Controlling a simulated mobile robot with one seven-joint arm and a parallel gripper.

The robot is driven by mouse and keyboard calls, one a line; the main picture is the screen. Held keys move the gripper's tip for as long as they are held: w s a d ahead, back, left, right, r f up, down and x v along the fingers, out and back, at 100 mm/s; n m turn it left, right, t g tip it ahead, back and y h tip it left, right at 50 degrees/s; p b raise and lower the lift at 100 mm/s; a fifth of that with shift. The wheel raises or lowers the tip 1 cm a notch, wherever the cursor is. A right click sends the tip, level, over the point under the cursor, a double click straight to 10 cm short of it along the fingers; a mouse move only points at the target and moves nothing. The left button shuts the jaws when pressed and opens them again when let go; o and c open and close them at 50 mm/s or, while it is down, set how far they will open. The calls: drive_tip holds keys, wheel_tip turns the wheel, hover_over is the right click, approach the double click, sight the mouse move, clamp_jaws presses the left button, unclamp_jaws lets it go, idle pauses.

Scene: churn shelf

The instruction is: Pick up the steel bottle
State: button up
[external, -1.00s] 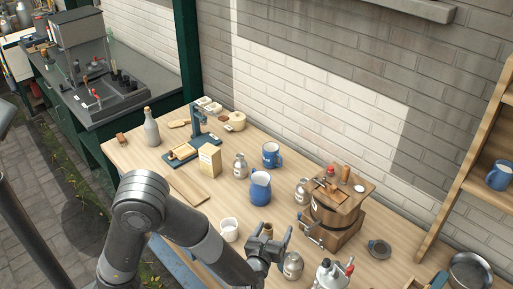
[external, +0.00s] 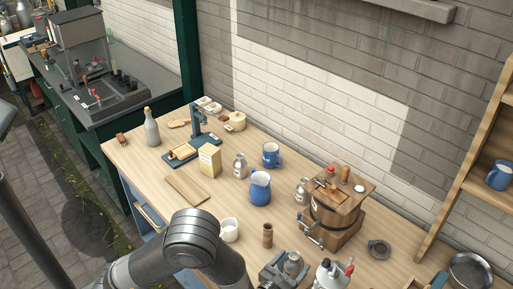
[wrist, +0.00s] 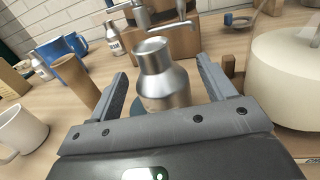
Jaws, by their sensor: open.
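A shiny steel bottle (wrist: 163,78) with a narrow neck stands upright in the middle of the wrist view, between the two fingers of my gripper (wrist: 162,72). The fingers are open, one on each side, with visible gaps to the bottle. In the external view the steel bottle (external: 294,262) shows at the bottom edge, with my gripper (external: 287,269) around it; its lower part is hidden. Two similar small bottles with labels stand farther off, one beside the blue jug (external: 240,166) and one by the wooden churn (external: 302,190).
A wooden cylinder (external: 267,236) and white mug (external: 229,230) stand left of the bottle. A white vessel with a red knob (external: 330,275) is close on its right. The churn (external: 335,218) stands behind. A blue jug (external: 260,188) is farther back.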

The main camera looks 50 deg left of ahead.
drive_tip(key=shift+w+a+f, duration=0.15)
drive_tip(key=shift+w+f, duration=0.1)
drive_tip(key=shift+w, duration=0.5)
drive_tip(key=shift+w+a+f, duration=0.1)
drive_tip(key=shift+w+f, duration=0.1)
drive_tip(key=shift+w, duration=0.55)
drive_tip(key=shift+c, duration=0.3)
drive_tip(key=c, duration=1.2)
